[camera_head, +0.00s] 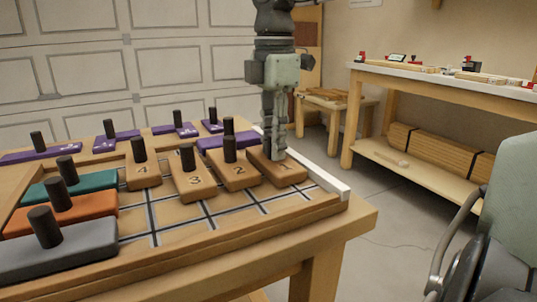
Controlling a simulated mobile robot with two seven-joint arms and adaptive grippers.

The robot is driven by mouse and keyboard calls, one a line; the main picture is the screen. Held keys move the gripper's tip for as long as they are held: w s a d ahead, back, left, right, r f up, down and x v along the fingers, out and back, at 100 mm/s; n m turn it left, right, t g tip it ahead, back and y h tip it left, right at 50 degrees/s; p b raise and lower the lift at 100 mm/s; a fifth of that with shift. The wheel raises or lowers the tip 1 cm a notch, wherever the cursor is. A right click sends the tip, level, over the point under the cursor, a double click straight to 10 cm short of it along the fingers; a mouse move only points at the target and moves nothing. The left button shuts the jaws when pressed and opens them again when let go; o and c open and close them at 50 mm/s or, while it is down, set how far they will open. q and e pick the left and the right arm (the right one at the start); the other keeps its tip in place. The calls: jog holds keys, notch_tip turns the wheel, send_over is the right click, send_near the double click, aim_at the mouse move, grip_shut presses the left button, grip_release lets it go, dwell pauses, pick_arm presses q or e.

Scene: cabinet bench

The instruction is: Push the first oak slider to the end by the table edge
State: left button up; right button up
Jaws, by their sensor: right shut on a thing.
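The first oak slider (288,174), marked 1, lies at the right end of the row of oak sliders on the gridded board (215,219). My right gripper (273,148) points down over it and is shut on its peg, which the fingers hide. Oak slider 2 (237,177) is just left of it, then oak slider 3 (194,182) and oak slider 4 (143,176), each with an upright dark peg. A white strip (324,180) runs along the board's right side, near the table edge. My left gripper is not in view.
Purple sliders (116,140) lie along the far side, one close behind the oak row. Teal (90,185), orange (75,213) and grey (70,251) sliders lie at left. Empty grid cells lie in front of the oak sliders. A workbench (440,80) stands beyond.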

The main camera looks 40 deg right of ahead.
aim_at(287, 169)
jog(key=shift+s+a+b, duration=0.25)
jog(key=shift+s+b, duration=0.05)
jog(key=shift+s, duration=0.5)
jog(key=shift+s+a+b, duration=0.3)
jog(key=shift+s, duration=0.5)
jog(key=shift+s+a+b, duration=0.25)
jog(key=shift+s+b, duration=0.05)
jog(key=shift+s, duration=0.5)
jog(key=o, duration=0.9)
jog(key=shift+c, duration=0.2)
jog(key=shift+r, duration=0.1)
notch_tip(287, 169, up, 7)
jog(key=p, duration=0.5)
jog(key=shift+r, duration=0.2)
